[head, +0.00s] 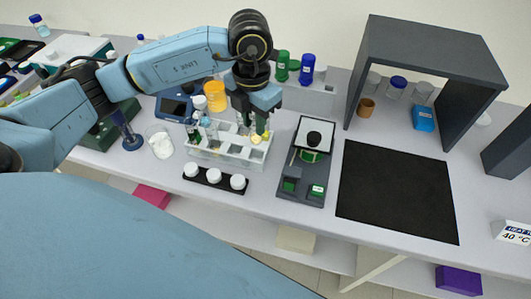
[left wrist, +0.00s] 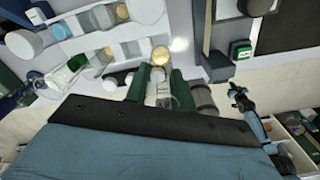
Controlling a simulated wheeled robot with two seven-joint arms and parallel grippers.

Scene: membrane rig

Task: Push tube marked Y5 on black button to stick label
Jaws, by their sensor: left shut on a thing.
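My left gripper (head: 258,132) is shut on a clear tube with a yellow end (left wrist: 160,57), above the right end of the white tube rack (head: 228,153). In the left wrist view the tube stands between the two dark green fingers (left wrist: 162,88). I cannot read the mark on the tube. The black button (head: 314,139) is a dome on the pale plate of a dark grey label device (head: 289,190), to the right of the rack. It also shows at the top of the left wrist view (left wrist: 256,6). The held tube is apart from the button.
A black strip with three white caps (head: 214,180) lies in front of the rack. A black mat (head: 396,192) and a dark grey frame (head: 440,50) stand to the right. A white powder dish (head: 161,146) lies left.

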